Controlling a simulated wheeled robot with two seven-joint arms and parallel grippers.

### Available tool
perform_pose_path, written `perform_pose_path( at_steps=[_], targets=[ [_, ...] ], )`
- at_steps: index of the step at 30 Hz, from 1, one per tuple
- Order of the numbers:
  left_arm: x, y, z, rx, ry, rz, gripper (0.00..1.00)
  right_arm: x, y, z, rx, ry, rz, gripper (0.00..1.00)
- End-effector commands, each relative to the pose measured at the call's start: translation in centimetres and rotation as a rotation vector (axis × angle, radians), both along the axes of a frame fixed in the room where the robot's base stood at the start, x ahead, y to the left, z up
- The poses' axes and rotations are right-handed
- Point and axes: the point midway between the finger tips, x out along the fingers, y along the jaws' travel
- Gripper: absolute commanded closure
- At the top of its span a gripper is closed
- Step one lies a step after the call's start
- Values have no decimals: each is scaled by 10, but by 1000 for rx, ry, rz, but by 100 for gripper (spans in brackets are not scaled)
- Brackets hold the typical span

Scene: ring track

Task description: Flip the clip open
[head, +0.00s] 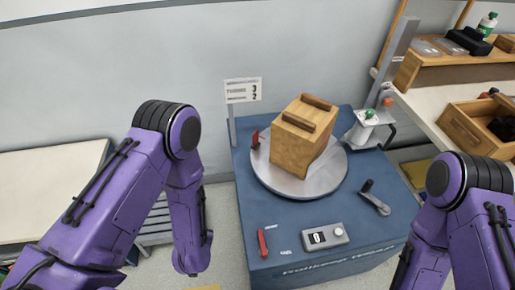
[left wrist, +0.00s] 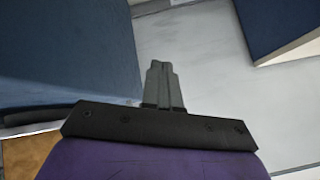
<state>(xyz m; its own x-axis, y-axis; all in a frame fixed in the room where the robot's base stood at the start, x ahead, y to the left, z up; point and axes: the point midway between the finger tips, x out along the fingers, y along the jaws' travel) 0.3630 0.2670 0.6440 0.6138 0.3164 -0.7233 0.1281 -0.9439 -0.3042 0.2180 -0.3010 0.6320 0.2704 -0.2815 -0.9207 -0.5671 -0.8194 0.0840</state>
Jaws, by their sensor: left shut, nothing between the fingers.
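A small red clip-like piece (head: 255,140) stands upright at the left rim of the grey round turntable (head: 323,183). A second red lever (head: 262,242) lies on the front left of the blue bench top, beside small printed labels. I cannot tell for certain which one is the clip, or how either is latched. My left gripper (left wrist: 163,88) is shut and empty in the left wrist view, above the floor beside a blue surface. In the head view its arm hangs left of the bench, with no fingers visible. My right gripper is out of view.
A wooden block with two bars (head: 300,138) sits on the turntable. A grey control box (head: 325,237), a crank handle (head: 375,198) and a white device (head: 366,128) are on the bench. A small sign (head: 243,90) stands behind. Shelves are at right.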

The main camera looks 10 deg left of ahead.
Motion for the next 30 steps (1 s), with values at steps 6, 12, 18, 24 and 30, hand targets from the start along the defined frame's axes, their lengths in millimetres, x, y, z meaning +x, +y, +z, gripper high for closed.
perform_pose_path(
  at_steps=[6,12,18,24,30],
  targets=[
    [146,-79,20,575,-222,-390,100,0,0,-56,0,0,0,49],
    [208,-146,69,1047,-242,-473,100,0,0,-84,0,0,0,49],
    [222,-174,94,1242,-188,-471,100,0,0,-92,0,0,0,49],
    [223,-176,98,1260,-178,-472,100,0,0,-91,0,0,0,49],
    [226,-174,97,1259,-179,-472,100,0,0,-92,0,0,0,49]
  ],
)
